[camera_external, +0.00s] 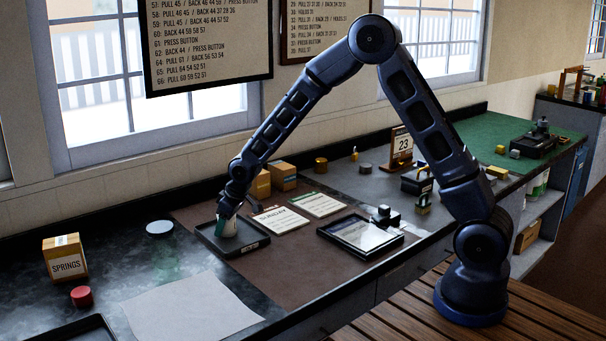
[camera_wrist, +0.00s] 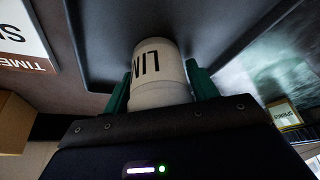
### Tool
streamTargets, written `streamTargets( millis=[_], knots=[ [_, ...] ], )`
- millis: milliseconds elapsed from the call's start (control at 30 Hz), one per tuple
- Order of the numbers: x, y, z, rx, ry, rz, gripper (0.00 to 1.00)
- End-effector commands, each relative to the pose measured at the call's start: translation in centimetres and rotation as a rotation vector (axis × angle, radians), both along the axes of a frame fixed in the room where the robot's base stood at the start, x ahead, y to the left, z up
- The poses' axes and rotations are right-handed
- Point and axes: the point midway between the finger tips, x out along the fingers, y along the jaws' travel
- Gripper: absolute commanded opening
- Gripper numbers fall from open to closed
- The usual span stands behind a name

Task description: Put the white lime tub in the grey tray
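The white lime tub (camera_external: 231,231) is upright at the left part of the grey tray (camera_external: 256,247), inside its outline. In the wrist view, the tub (camera_wrist: 158,62) shows black letters reading "LIM", and the tray (camera_wrist: 218,30) lies behind it. My gripper (camera_external: 228,213) reaches down over the tub. Its green fingers stand on both sides of the tub in the wrist view (camera_wrist: 158,88) and look closed against it. I cannot tell whether the tub's base rests on the tray floor or hangs just above it.
Two paper cards (camera_external: 281,219) lie right of the tray, with a black-framed panel (camera_external: 360,234) beyond. Cardboard boxes (camera_external: 283,176) stand behind. A round pale disc (camera_external: 159,228), a springs box (camera_external: 65,257) and a red cylinder (camera_external: 82,296) are to the left. A pale sheet (camera_external: 188,310) lies in front.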

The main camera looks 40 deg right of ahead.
Motion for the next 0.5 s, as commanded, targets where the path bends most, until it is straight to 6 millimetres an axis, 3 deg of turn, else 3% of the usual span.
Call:
streamTargets(
  millis=[67,500],
  knots=[
    [0.01,0.01,0.05,0.001,-0.001,0.0,0.75],
    [-0.16,-0.13,0.98,0.001,-0.001,-0.001,0.75]
  ],
)
